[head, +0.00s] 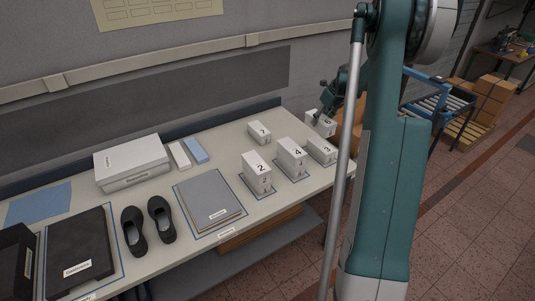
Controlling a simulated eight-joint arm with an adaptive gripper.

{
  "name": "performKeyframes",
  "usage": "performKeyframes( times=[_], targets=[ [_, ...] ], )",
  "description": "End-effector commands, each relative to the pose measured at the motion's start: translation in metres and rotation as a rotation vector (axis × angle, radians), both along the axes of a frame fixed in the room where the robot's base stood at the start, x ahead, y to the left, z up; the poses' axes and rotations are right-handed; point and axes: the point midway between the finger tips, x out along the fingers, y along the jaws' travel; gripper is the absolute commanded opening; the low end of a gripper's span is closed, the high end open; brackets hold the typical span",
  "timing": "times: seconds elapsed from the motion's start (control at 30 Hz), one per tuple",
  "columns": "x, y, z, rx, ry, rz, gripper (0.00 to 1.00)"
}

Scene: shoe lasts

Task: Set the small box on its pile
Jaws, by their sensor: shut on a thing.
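My gripper (322,112) is at the far right end of the table, pointing down and shut on a small white box (325,129). The box's number is too small to read surely. I cannot tell whether it touches the table. To the left, a white pile marked 4 (291,158) and a white pile marked 2 (257,174) stand on outlined spots. A low white box marked 3 (323,151) lies just in front of the held box. Another small white box marked 7 (259,132) stands alone farther back.
The table (215,144) also holds a large white box (131,162), white and blue narrow boxes, grey sheets (209,202), black shoes (161,219) and a black labelled box (76,252). My arm hides part of the table's right end. A wall stands behind.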

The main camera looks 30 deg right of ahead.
Motion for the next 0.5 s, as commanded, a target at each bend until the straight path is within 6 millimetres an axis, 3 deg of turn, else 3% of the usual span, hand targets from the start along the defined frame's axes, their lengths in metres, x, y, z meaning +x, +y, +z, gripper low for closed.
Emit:
performKeyframes(
  times=[0.27,0.5],
  targets=[
    [0.015,0.076,0.017,-0.001,0.005,0.002,0.28],
    [0.022,0.155,0.033,0.0,0.008,-0.002,0.28]
  ],
)
